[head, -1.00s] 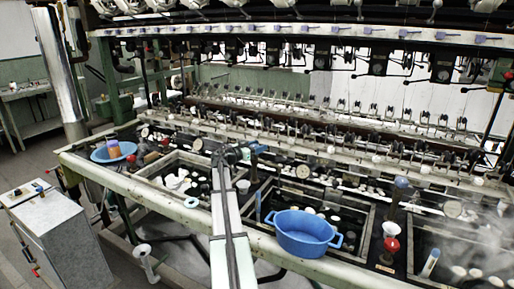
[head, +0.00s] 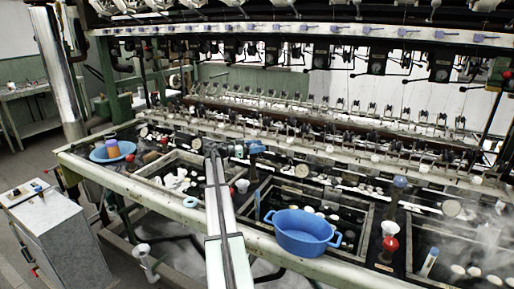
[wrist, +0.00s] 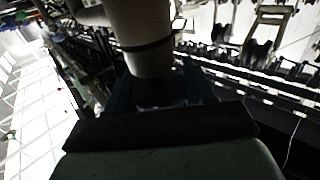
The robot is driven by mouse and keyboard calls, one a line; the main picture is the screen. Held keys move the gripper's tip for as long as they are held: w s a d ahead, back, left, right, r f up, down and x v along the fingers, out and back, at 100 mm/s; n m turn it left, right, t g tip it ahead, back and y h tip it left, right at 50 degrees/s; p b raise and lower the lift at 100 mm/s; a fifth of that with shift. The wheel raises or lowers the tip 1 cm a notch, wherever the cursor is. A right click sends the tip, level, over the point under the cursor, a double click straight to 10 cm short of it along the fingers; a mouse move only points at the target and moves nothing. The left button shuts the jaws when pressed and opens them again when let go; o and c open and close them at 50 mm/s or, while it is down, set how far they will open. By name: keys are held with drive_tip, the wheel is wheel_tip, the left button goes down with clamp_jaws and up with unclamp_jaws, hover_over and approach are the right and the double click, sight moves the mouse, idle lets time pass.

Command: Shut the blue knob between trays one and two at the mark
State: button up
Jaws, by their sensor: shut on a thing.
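The blue knob (head: 257,147) stands between the left tray (head: 152,176) and the middle tray (head: 318,196), at their far end. My gripper (head: 243,150) is at the knob, reaching it from the left at the end of my pale arm. In the wrist view my dark jaws are shut on the blue knob (wrist: 165,96), of which only a shadowed part shows. A pale cylinder with a dark band rises just beyond it. The mark cannot be made out.
A blue two-handled tub (head: 302,232) sits on the front edge of the middle tray. A similar blue-topped post (head: 400,182) and a red knob (head: 390,244) stand to the right. A blue bowl (head: 112,152) is at the far left. Steam rises at the right.

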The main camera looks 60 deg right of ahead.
drive_tip(key=o, duration=1)
drive_tip(key=shift+c, duration=0.2)
drive_tip(key=shift+w, duration=0.1)
drive_tip(key=v, duration=1.3)
drive_tip(key=shift+w+a, duration=0.25)
drive_tip(key=shift+a, duration=0.05)
